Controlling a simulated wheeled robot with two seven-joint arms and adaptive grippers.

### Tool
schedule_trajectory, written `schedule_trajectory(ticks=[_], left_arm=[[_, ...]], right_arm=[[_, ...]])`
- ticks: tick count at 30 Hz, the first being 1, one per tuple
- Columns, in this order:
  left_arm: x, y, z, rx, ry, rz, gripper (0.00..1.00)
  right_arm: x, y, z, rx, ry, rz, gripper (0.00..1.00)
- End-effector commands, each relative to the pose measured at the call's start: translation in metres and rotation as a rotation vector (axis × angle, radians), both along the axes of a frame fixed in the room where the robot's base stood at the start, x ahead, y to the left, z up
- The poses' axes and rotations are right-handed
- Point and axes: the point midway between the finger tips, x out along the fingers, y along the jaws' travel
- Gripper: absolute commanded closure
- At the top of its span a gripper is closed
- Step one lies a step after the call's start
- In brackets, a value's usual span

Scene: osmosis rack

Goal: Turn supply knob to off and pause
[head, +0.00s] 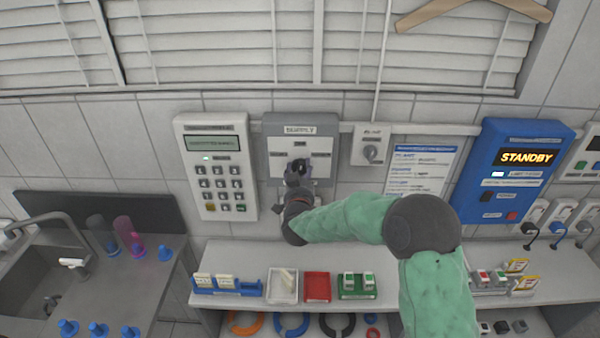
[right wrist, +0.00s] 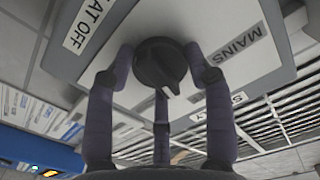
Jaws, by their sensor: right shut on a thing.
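The grey SUPPLY panel (head: 328,130) is on the wall in the head view, with small labels around its middle. My right gripper (head: 297,168) is at the panel and hides most of the knob there. In the right wrist view, the round black supply knob (right wrist: 160,65) sits between my purple-grey fingers, which are shut on it. The knob's white mark (right wrist: 175,88) is at its lower end in that view, on the side nearer the SUPPLY sign (right wrist: 240,98). A label ending in "AT OFF" (right wrist: 90,22) and a MAINS label (right wrist: 238,43) flank the knob. My left gripper is not in view.
A keypad unit (head: 216,165) is left of the panel. A small rotary switch box (head: 371,146), a posted sheet (head: 421,166) and a blue STANDBY unit (head: 513,170) are to its right. Below, a shelf (head: 225,255) holds small trays. A sink (head: 45,290) is at the left.

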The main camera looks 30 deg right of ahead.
Motion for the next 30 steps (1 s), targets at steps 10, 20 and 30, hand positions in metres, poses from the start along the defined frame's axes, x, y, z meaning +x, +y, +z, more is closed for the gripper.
schedule_trajectory(ticks=[10,20,30], left_arm=[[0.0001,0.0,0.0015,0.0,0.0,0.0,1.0],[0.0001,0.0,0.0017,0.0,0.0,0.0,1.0],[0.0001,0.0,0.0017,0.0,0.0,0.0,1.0]], right_arm=[[0.0012,-0.0018,0.0082,-0.154,0.076,-0.005,0.8],[0.0016,-0.0017,0.0094,-0.194,0.098,-0.005,0.8],[0.0017,-0.0019,0.0106,-0.195,0.096,-0.005,0.39]])
